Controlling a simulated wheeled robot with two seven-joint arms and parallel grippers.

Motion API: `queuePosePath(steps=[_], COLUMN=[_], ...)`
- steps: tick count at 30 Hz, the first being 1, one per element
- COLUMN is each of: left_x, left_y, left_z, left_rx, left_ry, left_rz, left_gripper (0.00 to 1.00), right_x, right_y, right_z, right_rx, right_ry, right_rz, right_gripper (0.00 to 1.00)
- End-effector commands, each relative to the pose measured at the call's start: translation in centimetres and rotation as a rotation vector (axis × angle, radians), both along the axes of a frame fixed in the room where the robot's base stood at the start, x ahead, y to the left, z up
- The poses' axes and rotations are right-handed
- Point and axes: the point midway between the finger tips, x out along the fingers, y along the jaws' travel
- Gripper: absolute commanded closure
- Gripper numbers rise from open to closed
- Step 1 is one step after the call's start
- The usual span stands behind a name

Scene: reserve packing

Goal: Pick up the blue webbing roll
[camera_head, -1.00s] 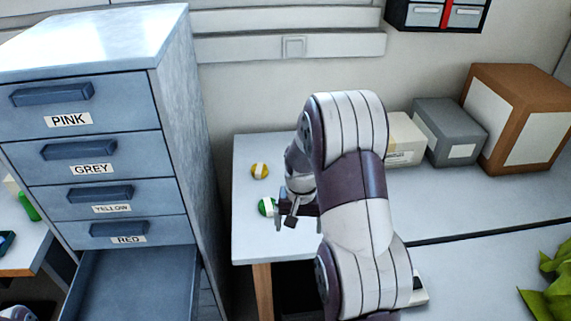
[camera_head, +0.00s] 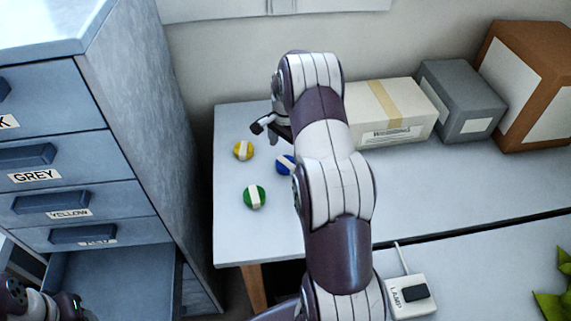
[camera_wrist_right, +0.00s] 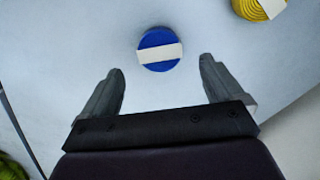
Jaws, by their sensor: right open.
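The blue webbing roll (camera_head: 284,162) with a white band lies on the pale table, partly hidden behind my right arm in the head view. In the right wrist view the blue roll (camera_wrist_right: 159,49) lies just beyond the fingertips, centred across the gap between them. My right gripper (camera_wrist_right: 162,68) is open and empty, its two fingers apart. In the head view the right gripper (camera_head: 264,132) is above the table near the blue roll, partly hidden by its own arm. Part of my left arm shows at the lower left; its gripper does not show.
A yellow roll (camera_head: 243,150) and a green roll (camera_head: 255,197) lie close by. A drawer cabinet (camera_head: 140,130) stands left, with an open drawer under the red label. A taped carton (camera_head: 388,110), a grey box (camera_head: 460,100) and a brown box (camera_head: 530,85) stand at the back right.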

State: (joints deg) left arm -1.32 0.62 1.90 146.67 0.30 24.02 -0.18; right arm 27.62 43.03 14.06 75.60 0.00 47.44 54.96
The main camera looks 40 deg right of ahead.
Motion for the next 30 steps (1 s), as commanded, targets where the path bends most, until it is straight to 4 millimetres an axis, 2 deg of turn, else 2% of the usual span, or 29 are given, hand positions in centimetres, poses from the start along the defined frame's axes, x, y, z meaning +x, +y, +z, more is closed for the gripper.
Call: queuePosePath(steps=[9,17,23,30], left_x=[0.0,0.0,0.0,0.0], left_y=[0.0,0.0,0.0,0.0], left_z=[0.8,0.8,0.8,0.8], left_rx=[0.000,0.000,0.000,0.000], left_ry=[0.000,0.000,0.000,0.000], left_rz=[0.000,0.000,0.000,0.000], left_gripper=[0.53,0.53,0.53,0.53], right_x=[0.2,0.2,0.2,0.2], right_y=[0.0,-0.1,-0.1,-0.1], right_z=[-4.9,-5.5,-5.5,-5.5], right_rx=[-0.001,-0.002,-0.001,-0.001], right_ry=[-0.001,-0.002,-0.002,-0.002], right_rz=[0.001,0.002,0.002,0.002], right_gripper=[0.06,0.06,0.67,0.67])
